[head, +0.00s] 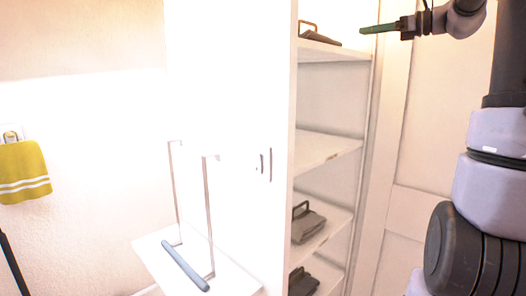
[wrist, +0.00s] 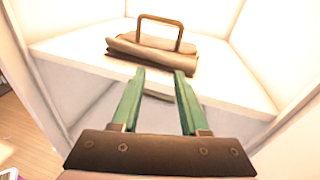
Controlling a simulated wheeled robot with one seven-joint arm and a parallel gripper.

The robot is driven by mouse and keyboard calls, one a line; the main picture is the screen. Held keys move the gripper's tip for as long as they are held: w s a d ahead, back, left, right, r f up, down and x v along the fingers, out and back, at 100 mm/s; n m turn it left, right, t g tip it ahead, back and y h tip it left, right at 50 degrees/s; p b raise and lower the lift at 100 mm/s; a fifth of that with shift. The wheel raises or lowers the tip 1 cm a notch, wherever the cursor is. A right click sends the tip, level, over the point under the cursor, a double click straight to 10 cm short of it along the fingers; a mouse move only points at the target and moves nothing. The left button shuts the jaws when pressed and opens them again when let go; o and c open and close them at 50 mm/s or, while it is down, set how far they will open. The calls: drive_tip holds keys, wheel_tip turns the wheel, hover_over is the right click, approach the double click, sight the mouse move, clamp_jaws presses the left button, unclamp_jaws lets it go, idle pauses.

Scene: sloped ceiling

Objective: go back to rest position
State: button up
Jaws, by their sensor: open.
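My gripper (head: 380,29) is at the upper right of the head view, in front of the open shelf unit and level with its top visible shelf. In the wrist view my gripper (wrist: 159,74) has two green fingers set apart with nothing between them. Beyond the fingertips, a folded brown bag (wrist: 152,55) with a raised handle lies on a white shelf (wrist: 225,89). The same bag (head: 321,37) shows on the top visible shelf in the head view, apart from the gripper and to its left.
The shelf unit (head: 312,148) has an empty middle shelf and grey handled bags (head: 308,222) lower down. A white panel with a grey bar (head: 185,266) juts out at lower middle. A yellow towel (head: 24,171) hangs at left. A panelled door (head: 420,215) stands behind my arm.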

drive_tip(key=s+a+f+n+g+h, duration=0.2)
drive_tip(key=s+a+f+n+h, duration=0.15)
drive_tip(key=s+a+f, duration=0.3)
drive_tip(key=s+f+n+h, duration=0.4)
drive_tip(key=s+f+n, duration=0.3)
drive_tip(key=s, duration=0.3)
drive_tip(key=s+f+n+h, duration=0.4)
drive_tip(key=s+f+n, duration=0.4)
drive_tip(key=s+n, duration=0.1)
drive_tip(key=shift+s+a+f+h, duration=0.25)
drive_tip(key=shift+s+h, duration=0.1)
drive_tip(key=shift+s, duration=0.5)
